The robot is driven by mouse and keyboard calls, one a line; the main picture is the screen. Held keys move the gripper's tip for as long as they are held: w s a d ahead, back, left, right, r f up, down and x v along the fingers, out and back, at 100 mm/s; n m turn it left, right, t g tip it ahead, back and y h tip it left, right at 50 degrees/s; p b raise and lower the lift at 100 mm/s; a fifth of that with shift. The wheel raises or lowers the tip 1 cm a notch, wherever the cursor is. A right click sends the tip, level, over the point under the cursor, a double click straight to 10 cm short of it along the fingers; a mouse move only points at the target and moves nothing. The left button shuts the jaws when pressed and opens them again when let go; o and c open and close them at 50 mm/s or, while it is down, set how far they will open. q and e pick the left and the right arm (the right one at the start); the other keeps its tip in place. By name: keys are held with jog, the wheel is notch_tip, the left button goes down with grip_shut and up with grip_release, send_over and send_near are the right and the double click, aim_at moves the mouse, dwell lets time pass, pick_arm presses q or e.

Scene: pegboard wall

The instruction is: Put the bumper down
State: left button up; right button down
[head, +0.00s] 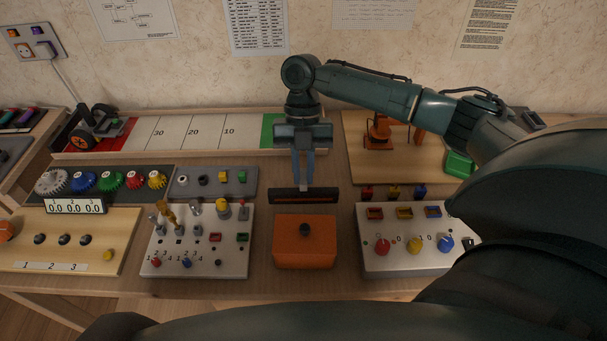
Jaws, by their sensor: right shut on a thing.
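The bumper (290,196) is a long dark bar with a brownish front strip, lying crosswise and about level in the head view. My right gripper (304,183) points straight down from above and is shut on the middle of the bar's top. The bar is just behind an orange box (305,253) with a black knob on top. I cannot tell whether the bar's underside touches the table (330,175) or hangs a little above it. My left gripper is not in view.
A marked track (195,132) with red and green ends runs behind. Left are a grey tray (250,182) and a white peg panel (197,262). Right are a white button panel (405,262) and a wooden board (357,160) with an orange model arm (380,133).

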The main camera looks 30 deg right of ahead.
jog(key=shift+f, duration=0.8)
jog(key=c, duration=1.4)
grip_release()
jog(key=shift+f, duration=0.1)
jog(key=shift+c, duration=0.2)
jog(key=v, duration=1.2)
jog(key=shift+s, duration=0.1)
